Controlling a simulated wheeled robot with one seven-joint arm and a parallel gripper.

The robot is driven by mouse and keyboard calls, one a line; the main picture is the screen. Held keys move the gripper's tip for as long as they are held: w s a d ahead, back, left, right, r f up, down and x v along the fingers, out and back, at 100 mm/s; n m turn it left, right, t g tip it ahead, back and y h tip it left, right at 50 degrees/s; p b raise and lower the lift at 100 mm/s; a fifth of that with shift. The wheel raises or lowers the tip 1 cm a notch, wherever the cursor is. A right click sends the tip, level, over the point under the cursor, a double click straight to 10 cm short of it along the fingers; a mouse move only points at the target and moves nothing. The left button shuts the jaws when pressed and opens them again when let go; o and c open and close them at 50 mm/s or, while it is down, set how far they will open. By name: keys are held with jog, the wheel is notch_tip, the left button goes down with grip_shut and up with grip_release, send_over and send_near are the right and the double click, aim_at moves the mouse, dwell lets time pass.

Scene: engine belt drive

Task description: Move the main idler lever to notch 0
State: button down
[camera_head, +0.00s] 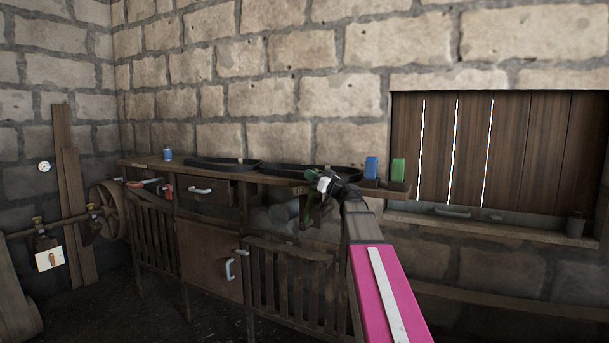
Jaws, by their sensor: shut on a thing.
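My gripper (326,184) is in front of the right part of the wooden bench, just below its top edge. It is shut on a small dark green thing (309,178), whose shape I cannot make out. A cream plate with a small brown lever (50,260) is at the far left, below a horizontal shaft. I cannot tell whether this is the main idler lever, and no notch marks can be read. My gripper is far to the right of this plate.
A large wheel (108,208) and shaft stand left. A red-handled tool (166,190) is at the bench front. A shuttered window (510,150) is right.

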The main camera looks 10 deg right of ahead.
jog(key=shift+s+d+f+t, duration=0.25)
jog(key=shift+s+d+t, duration=0.15)
jog(key=shift+s+d, duration=0.25)
jog(key=c, duration=0.8)
grip_release()
jog(key=shift+d, duration=0.15)
jog(key=v, duration=1)
jog(key=shift+s+d+f, duration=0.2)
jog(key=shift+f, duration=0.05)
